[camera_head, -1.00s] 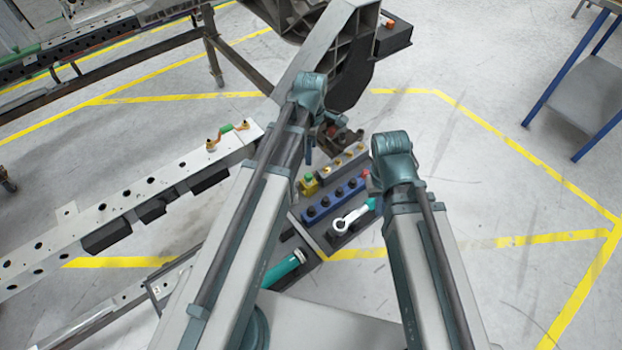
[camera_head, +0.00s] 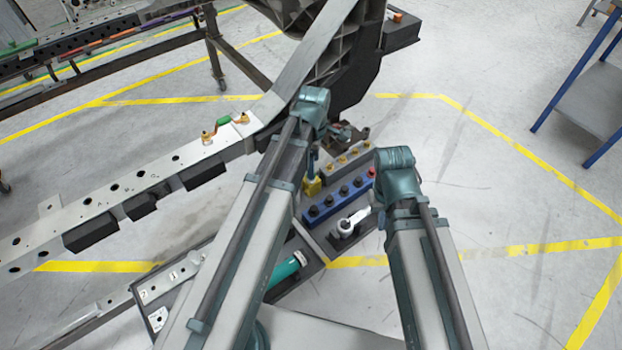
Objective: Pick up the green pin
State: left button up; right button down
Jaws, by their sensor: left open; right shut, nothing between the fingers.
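The yellow block (camera_head: 312,187), which showed a green pin on top a second ago, stands at the left end of the tool tray. The green pin does not show now; my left arm's end covers that spot. My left gripper (camera_head: 313,170) points down right over the yellow block, small and partly hidden behind my arm. It is open, and I cannot tell whether its fingers are around the pin. My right gripper is hidden behind my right arm's upper joint.
Beside the yellow block are a blue holder (camera_head: 338,203) with several black knobs and a grey holder with brass pins (camera_head: 357,160). A silver ratchet (camera_head: 346,227) and a teal-handled tool (camera_head: 286,267) lie nearer. The chassis beam (camera_head: 120,190) runs along the left.

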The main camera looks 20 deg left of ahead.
pick_arm(q)
jog(key=f+b, duration=0.4)
jog(key=f, duration=0.1)
jog(key=shift+a+f+b, duration=0.1)
jog(key=shift+a+b, duration=0.25)
grip_shut()
